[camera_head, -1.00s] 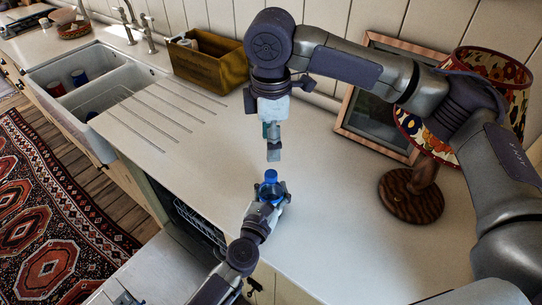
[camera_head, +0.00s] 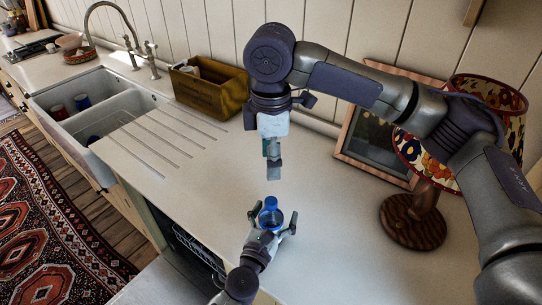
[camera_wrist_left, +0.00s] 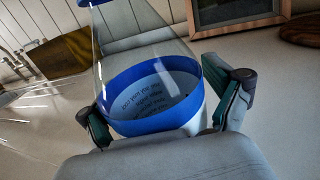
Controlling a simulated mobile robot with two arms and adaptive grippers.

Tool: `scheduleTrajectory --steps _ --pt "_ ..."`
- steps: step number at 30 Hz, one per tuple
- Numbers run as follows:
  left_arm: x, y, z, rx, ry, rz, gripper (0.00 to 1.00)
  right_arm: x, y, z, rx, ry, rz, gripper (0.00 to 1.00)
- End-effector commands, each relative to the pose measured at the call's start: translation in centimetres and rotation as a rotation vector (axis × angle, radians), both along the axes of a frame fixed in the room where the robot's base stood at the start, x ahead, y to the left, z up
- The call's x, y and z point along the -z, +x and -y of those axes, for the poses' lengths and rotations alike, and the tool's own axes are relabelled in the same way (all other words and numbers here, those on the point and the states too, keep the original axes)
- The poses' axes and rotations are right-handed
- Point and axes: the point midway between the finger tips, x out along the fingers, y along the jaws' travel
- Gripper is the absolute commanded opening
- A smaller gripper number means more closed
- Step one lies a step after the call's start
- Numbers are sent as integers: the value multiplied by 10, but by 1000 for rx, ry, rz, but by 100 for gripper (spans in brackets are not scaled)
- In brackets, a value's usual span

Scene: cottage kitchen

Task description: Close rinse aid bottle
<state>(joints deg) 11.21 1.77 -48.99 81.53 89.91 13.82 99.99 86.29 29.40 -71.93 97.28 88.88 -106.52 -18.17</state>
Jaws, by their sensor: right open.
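The rinse aid bottle stands upright on the counter, its blue cap (camera_head: 271,203) sitting on its top in the head view. In the left wrist view the bottle (camera_wrist_left: 150,95) is clear with a wide blue band, and only the lower edge of its blue cap shows at the top. My left gripper (camera_head: 271,222) is open, its fingers spread on either side of the bottle. A gap shows between the bottle and the right-hand finger in the wrist view. My right gripper (camera_head: 273,172) points down from above, open and empty, a little above the cap.
A wooden box (camera_head: 210,92) stands at the back by the wall. A framed picture (camera_head: 375,142) and a lamp with a wooden base (camera_head: 413,222) stand to the right. A double sink (camera_head: 95,112) is at left. The counter around the bottle is clear.

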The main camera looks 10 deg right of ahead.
Motion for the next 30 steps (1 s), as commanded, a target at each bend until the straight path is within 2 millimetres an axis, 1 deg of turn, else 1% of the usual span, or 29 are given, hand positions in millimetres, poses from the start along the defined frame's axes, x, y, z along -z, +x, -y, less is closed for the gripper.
scheduleTrajectory --steps 5,8,15,21,25,30 --pt "1 -4 -3 0 -1 -2 90 0 0 0 0 0 0 58" --pt "2 -14 -9 0 -1 -3 90 0 0 0 0 0 0 58" --pt "2 -56 -38 0 0 -4 90 0 0 0 0 0 0 58" --pt "2 -85 -58 1 3 -1 90 0 0 0 0 0 0 58" --pt "1 -96 -65 1 2 -1 90 0 0 0 0 0 0 58" --pt "0 -99 -68 0 0 0 90 0 0 0 0 0 0 58"
